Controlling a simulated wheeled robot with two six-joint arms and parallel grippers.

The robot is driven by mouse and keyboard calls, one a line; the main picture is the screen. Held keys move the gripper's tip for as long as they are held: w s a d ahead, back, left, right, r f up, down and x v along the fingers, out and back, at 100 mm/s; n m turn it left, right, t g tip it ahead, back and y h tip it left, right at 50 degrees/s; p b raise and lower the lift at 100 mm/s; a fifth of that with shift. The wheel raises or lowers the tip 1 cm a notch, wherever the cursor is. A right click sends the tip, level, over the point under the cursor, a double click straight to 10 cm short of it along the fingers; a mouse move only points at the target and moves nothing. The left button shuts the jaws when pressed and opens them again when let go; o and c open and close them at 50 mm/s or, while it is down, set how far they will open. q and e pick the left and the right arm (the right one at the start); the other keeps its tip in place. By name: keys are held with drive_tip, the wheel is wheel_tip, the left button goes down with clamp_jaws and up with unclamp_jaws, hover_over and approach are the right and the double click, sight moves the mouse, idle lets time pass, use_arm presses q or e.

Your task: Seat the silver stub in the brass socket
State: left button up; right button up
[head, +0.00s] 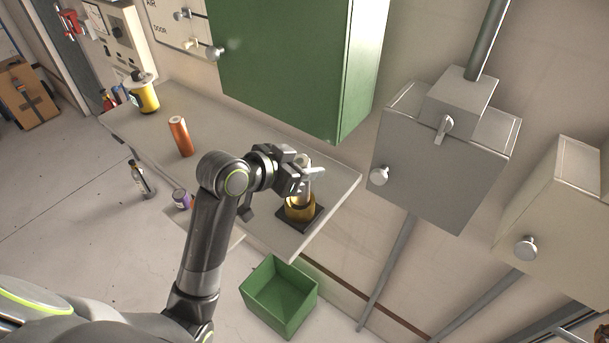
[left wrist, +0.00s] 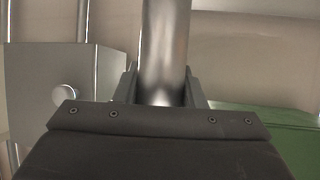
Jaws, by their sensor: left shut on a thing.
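The silver stub (left wrist: 165,45) stands between the fingers of my left gripper (head: 309,174), which is shut on it. In the left wrist view it is a shiny upright cylinder rising past the upper edge. The brass socket (head: 299,212) sits on a dark square base near the right end of the bench. In the head view the gripper and stub are directly over the socket, and the stub's lower end appears at its mouth. The gripper partly covers the stub, so I cannot tell whether it is inside the socket. My right gripper is not in view.
The grey bench (head: 225,125) holds an orange cylinder (head: 180,136) and a yellow can (head: 146,98). A purple-labelled can (head: 181,199) stands near its front edge. A green bin (head: 278,300) is below the bench. A green cabinet (head: 285,60) and grey box (head: 440,165) hang close behind.

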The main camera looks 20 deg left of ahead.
use_arm(q)
wheel_tip(320, 180, down, 3)
drive_tip(key=shift+f, duration=0.35)
drive_tip(key=shift+f, duration=0.1)
drive_tip(key=o, duration=1.1)
